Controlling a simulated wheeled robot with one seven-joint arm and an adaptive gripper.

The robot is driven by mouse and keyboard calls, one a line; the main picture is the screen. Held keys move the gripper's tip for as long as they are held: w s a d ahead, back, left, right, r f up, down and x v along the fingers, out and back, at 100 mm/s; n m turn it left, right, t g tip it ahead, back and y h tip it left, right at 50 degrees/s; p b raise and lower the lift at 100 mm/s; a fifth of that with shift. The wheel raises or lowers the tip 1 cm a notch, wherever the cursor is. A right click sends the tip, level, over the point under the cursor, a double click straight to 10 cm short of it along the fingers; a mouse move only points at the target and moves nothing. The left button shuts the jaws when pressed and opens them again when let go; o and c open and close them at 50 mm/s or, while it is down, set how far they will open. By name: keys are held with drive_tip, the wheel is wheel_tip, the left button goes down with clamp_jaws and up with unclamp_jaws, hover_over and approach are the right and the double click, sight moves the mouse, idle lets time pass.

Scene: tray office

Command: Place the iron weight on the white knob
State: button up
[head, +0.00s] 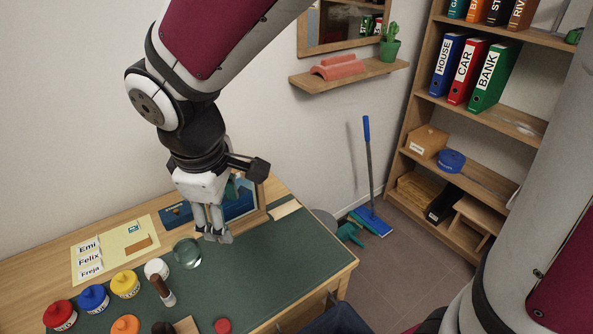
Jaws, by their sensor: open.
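A round white piece (156,268), which looks like the white knob, stands on the green desk mat (262,256) behind a dark stamp-like piece with a brown shaft (163,290). A dark rounded object (163,327) at the bottom edge may be the iron weight; it is partly cut off, so I cannot be sure. My gripper (217,234) points down over the mat, right of the white piece and just beside a clear glass ball or dish (187,253). It is open, with nothing visible between its fingers.
A blue box (238,205) and a framed panel stand behind my gripper. The mat's right side is mostly clear.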

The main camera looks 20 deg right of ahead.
drive_tip(key=s+d+r+m+t, duration=0.1)
drive_tip(key=s+d+r+m, duration=0.3)
drive_tip(key=s+d+m, duration=0.2)
drive_tip(key=s+d+r+m+t+y, duration=0.1)
drive_tip(key=s+d+r+m, duration=0.3)
drive_tip(key=d, duration=0.6)
drive_tip(key=s+m, duration=0.2)
drive_tip(key=shift+s+r, duration=0.35)
